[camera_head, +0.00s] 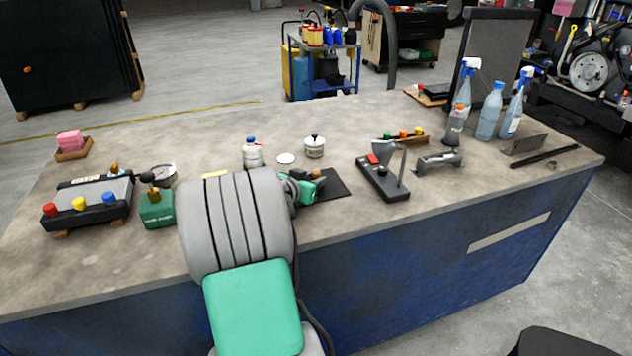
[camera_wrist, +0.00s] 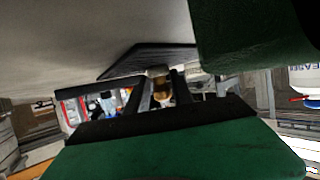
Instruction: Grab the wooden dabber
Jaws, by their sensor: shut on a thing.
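The wooden dabber (camera_wrist: 161,87) shows as a small brown piece between the two dark fingers of my gripper (camera_wrist: 162,96) in the wrist view. My gripper is shut on it. In the head view a small brown and dark piece, which looks like the dabber (camera_head: 316,173), sits at the end of my green wrist, above or at the edge of a black mat (camera_head: 338,187). My grey and green arm hides part of the bench there. I cannot tell whether the dabber touches the mat.
On the workbench (camera_head: 110,257), a green box (camera_head: 157,211) and a dark tray (camera_head: 88,205) stand left of my arm. A white bottle (camera_head: 253,154) and a lidded pot (camera_head: 314,147) stand behind. A black device (camera_head: 382,182) and spray bottles (camera_head: 489,112) are to the right.

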